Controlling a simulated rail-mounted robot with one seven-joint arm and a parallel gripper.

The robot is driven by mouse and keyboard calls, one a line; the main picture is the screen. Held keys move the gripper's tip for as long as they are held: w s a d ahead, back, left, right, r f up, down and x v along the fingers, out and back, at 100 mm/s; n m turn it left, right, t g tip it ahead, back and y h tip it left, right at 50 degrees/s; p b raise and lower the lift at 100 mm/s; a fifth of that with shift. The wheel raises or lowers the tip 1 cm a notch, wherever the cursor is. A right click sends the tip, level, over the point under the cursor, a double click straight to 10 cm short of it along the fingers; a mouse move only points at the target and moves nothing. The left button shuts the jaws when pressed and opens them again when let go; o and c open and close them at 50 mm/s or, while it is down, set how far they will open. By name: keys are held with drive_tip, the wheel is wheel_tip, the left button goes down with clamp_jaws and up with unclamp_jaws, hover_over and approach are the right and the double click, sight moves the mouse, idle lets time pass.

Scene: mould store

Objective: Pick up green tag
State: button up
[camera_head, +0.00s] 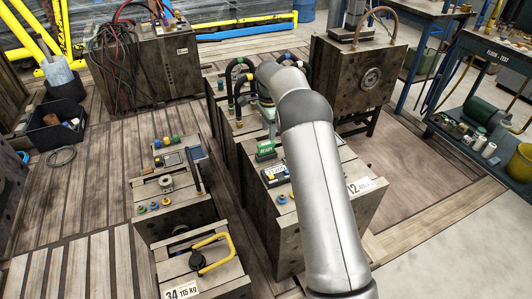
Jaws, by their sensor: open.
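The green tag (265,151), with pale lettering, lies on top of a dark wooden mould block (257,205) near the middle of the view. My arm reaches over the block from the bottom right and bends down at its far end. My gripper (268,130) is small in the view and partly hidden by my own arm. It is open and sits just behind and above the green tag in the picture. Whether it touches the tag cannot be told. Nothing shows between its fingers.
Beside the tag are a white number label (276,173) and small coloured fittings. Black hoses (240,80) arch behind my wrist. Another block with a yellow handle (216,252) stands at the front left. A dark block with a round fitting (371,78) stands at the back right.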

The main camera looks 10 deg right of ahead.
sight(268, 143)
wheel_tip(268, 143, down, 8)
drive_tip(key=shift+s+a+r+b, duration=0.15)
drive_tip(key=shift+r+b, duration=0.05)
drive_tip(key=shift+b, duration=0.3)
clamp_jaws()
